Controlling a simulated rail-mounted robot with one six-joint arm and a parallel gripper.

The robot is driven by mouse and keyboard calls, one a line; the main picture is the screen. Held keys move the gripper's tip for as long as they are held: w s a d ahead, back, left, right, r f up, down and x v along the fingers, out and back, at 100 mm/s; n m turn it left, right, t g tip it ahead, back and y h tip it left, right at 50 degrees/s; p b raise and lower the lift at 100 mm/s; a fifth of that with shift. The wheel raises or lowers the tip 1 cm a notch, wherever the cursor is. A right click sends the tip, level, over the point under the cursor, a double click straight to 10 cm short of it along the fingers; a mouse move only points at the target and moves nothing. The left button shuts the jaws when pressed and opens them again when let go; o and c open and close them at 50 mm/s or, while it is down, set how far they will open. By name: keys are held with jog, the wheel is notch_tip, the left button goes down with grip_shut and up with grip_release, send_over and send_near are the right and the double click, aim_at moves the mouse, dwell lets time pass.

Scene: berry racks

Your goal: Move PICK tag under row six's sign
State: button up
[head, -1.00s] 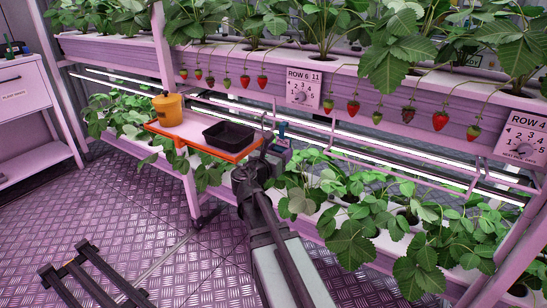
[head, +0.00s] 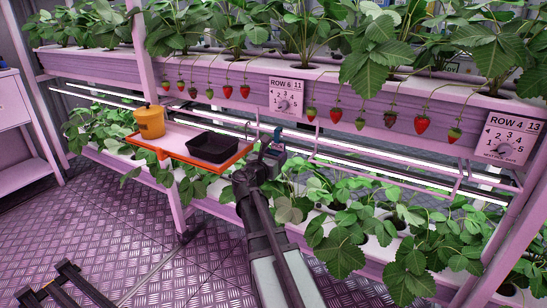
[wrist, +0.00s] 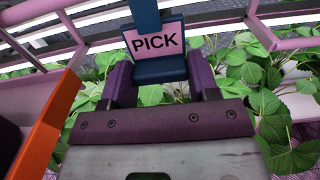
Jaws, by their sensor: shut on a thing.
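The PICK tag (wrist: 155,42), a pale plate with dark letters on a blue body, stands upright between the fingers of my gripper (wrist: 162,80) in the wrist view. My gripper is shut on it. In the head view, my gripper (head: 263,155) is beside the right edge of the orange-rimmed tray, below the row six sign (head: 286,97). Only a small blue part of the tag (head: 278,134) shows there. The sign hangs on the upper gutter's front, above and slightly right of the tag. I cannot tell the depth gap between tag and rack.
The tray (head: 180,134) holds an orange pot (head: 150,122) and a black punnet (head: 212,147). Strawberries hang either side of the sign. The row four sign (head: 514,138) is at right. Lower-row plants (head: 345,225) and light bars lie behind and below my gripper.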

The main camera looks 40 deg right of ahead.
jog(key=o, duration=1)
jog(key=shift+c, duration=0.2)
jog(key=shift+a, duration=0.1)
jog(key=v, duration=1)
jog(key=shift+s+a, duration=0.15)
jog(key=shift+a, duration=0.15)
